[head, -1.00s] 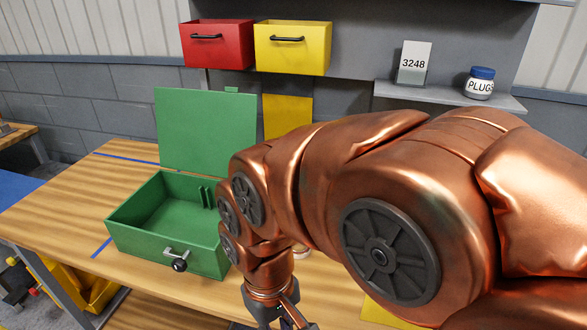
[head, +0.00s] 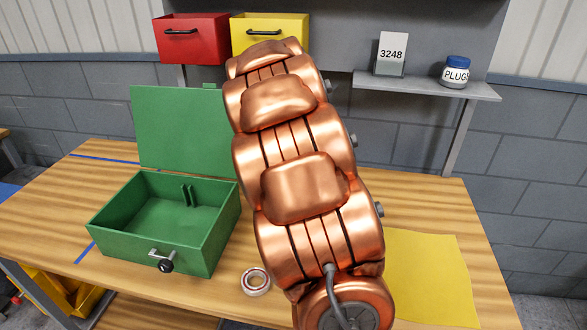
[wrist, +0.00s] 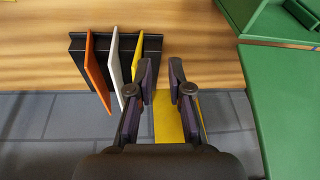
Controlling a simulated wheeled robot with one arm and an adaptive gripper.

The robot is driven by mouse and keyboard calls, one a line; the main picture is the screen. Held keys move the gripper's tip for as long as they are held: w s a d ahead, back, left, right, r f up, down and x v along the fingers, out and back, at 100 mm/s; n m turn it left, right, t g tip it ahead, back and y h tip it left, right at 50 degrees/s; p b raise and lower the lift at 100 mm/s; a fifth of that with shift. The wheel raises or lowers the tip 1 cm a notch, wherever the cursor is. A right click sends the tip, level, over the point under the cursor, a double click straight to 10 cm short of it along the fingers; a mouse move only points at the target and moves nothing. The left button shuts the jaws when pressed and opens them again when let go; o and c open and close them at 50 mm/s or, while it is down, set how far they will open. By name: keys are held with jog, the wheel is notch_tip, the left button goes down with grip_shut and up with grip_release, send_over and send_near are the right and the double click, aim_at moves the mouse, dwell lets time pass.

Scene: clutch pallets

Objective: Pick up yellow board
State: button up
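In the wrist view a thin yellow board (wrist: 137,57) stands on edge in a black rack (wrist: 75,45), at the right end of a row with a white board (wrist: 114,62) and an orange board (wrist: 94,65). My gripper (wrist: 161,72) is open and empty, just right of the yellow board in the picture. I cannot tell its height above the rack. In the head view my arm hides the gripper and the rack. A flat yellow sheet (head: 432,275) lies on the table's right side; a yellow strip (wrist: 168,118) also shows between my fingers, beyond the table edge.
An open green box (head: 207,236) stands on the wooden table (head: 40,222), left of my arm; its green also fills the right of the wrist view. A tape roll (head: 256,281) lies near the front. Red (head: 192,45) and yellow bins (head: 250,30) hang behind, beside a grey shelf (head: 425,87).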

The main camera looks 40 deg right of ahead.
jog(key=shift+w+d+f+m+t+h+p, duration=0.25)
jog(key=shift+w+d+f, duration=0.6)
jog(key=shift+d, duration=1.45)
jog(key=shift+w+d+f+m+t+h+p, duration=0.15)
jog(key=shift+w+d+f+m, duration=0.5)
jog(key=shift+d, duration=1.65)
jog(key=shift+w+d+f+m+t+h+p, duration=0.1)
jog(key=shift+w+d+f+t+p, duration=0.15)
jog(key=shift+w+d+f, duration=1.45)
jog(key=shift+w+d+f+p, duration=0.2)
jog(key=shift+d+f+p, duration=0.45)
jog(key=shift+f, duration=0.25)
jog(key=shift+w+d+f+p, duration=0.15)
jog(key=shift+d+f+p, duration=0.45)
jog(key=shift+f, duration=0.25)
jog(key=shift+c, duration=0.3)
grip_shut()
